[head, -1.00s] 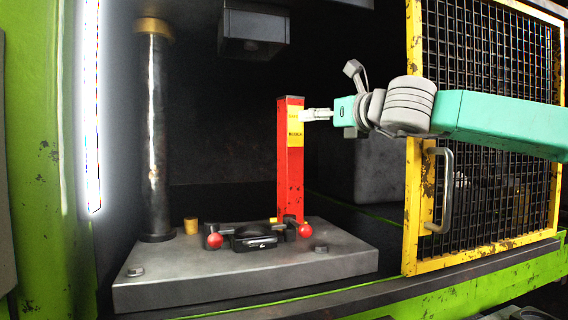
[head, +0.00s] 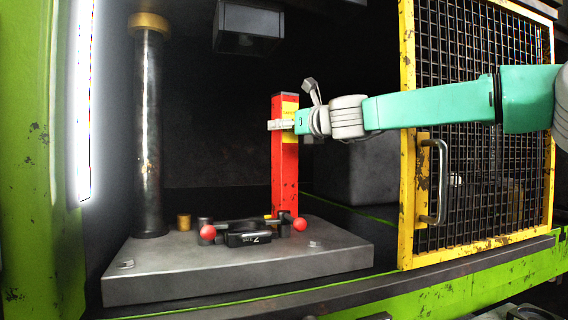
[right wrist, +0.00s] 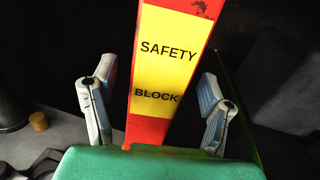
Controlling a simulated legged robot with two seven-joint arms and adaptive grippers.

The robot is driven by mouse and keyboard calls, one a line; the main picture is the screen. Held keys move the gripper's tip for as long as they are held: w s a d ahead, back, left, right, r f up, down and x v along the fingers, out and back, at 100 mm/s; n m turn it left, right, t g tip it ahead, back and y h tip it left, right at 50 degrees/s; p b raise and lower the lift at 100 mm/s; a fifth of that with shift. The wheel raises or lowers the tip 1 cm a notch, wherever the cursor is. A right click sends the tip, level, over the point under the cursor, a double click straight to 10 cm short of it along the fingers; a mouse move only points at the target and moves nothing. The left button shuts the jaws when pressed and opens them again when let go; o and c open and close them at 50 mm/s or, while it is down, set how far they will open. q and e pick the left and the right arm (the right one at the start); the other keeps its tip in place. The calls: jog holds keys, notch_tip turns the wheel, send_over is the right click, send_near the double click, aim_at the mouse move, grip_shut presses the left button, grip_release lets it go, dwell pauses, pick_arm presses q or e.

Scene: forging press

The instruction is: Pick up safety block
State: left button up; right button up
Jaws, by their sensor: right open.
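The safety block (head: 285,175) is a tall red post with a yellow label, standing upright at the back of the grey press bed (head: 330,250). My right gripper (head: 281,125) reaches in from the right at the block's upper part, level with the label. In the right wrist view the block (right wrist: 168,65) rises between the two open fingers of my right gripper (right wrist: 155,110), with a gap on both sides. The label reads "SAFETY BLOCK". My left gripper is not in view.
A black die with two red-knobbed handles (head: 245,237) sits on the bed in front of the block. A dark column (head: 149,140) stands at left. The press ram (head: 247,25) hangs above. A yellow-framed mesh door (head: 407,200) with a handle is at right, beside my arm.

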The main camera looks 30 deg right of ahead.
jog(key=shift+w+d, duration=0.15)
jog(key=shift+w, duration=1.05)
jog(key=shift+s, duration=0.1)
jog(key=c, duration=1.3)
jog(key=shift+r, duration=0.2)
grip_shut()
jog(key=shift+f, duration=0.1)
jog(key=shift+p, duration=0.3)
